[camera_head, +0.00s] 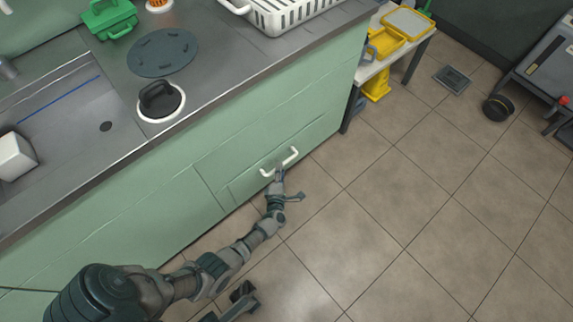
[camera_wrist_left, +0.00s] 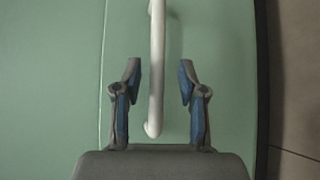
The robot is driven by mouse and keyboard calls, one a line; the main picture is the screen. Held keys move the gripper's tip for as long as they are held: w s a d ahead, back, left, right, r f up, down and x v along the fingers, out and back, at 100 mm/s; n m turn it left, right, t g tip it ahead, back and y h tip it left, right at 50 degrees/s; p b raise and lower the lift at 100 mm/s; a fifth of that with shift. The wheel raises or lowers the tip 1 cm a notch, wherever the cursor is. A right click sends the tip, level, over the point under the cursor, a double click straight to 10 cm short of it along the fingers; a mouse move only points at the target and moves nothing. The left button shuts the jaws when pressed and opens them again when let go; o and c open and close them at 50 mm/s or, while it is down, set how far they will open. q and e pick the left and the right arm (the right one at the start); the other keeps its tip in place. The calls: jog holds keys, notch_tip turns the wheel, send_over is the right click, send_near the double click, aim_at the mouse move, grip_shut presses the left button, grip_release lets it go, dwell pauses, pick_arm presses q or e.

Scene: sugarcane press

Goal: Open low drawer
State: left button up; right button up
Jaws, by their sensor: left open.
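The low drawer (camera_head: 250,183) is a pale green front near the floor, and it looks closed. Its white bar handle (camera_head: 280,162) also shows in the left wrist view (camera_wrist_left: 156,70), running upright in that picture. My left gripper (camera_head: 280,176) is at the handle. In the left wrist view its two blue-padded fingers (camera_wrist_left: 158,75) are open, one on each side of the bar's end, with gaps on both sides. My right gripper cannot be clearly made out; a dark arm part (camera_head: 240,300) shows at the bottom of the head view.
The grey counter (camera_head: 215,60) runs above the drawer, with a sink (camera_head: 70,110), a white basket (camera_head: 290,12) and a green box (camera_head: 108,18) on it. A small table with yellow trays (camera_head: 385,42) stands past the cabinet's end.

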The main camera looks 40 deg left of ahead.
pick_arm(q)
jog(key=shift+f+b+x, duration=0.25)
jog(key=shift+b+x, duration=0.1)
jog(key=shift+x, duration=0.75)
jog(key=shift+w+a+r, duration=0.2)
jog(key=shift+w, duration=0.1)
grip_shut()
